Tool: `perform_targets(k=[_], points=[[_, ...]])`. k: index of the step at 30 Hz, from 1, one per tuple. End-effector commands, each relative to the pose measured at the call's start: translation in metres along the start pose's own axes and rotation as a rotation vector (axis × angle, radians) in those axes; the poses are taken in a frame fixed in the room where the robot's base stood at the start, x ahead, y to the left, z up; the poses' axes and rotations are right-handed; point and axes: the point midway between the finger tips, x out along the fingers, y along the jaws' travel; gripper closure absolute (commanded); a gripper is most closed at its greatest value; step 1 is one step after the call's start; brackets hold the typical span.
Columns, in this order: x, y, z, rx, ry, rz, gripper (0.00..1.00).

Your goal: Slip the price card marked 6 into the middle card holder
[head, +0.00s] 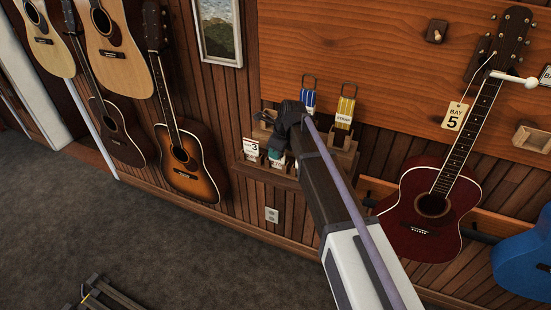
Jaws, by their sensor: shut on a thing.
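My gripper (280,146) is at the front of a small wooden wall rack (347,157), in the middle of the picture. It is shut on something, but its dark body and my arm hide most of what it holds. A white price card marked 3 (251,148) stands upright at the rack's lower left. Another white card (277,163) shows just below my gripper, with its marking too small and covered to read surely. I cannot make out a 6 on any card. The middle card holder is not clearly visible behind my gripper.
A sunburst guitar (184,160) hangs left. The carpet (130,235) at lower left is mostly clear.

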Motion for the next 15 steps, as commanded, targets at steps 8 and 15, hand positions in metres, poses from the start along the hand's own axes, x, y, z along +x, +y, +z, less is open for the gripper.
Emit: perform_targets(k=[8, 15], points=[[0.0027, 0.0001, -0.0009, 0.0, 0.0, 0.0, 0.91], [0.0014, 0.0001, -0.0005, 0.0, 0.0, 0.0, 0.68]])
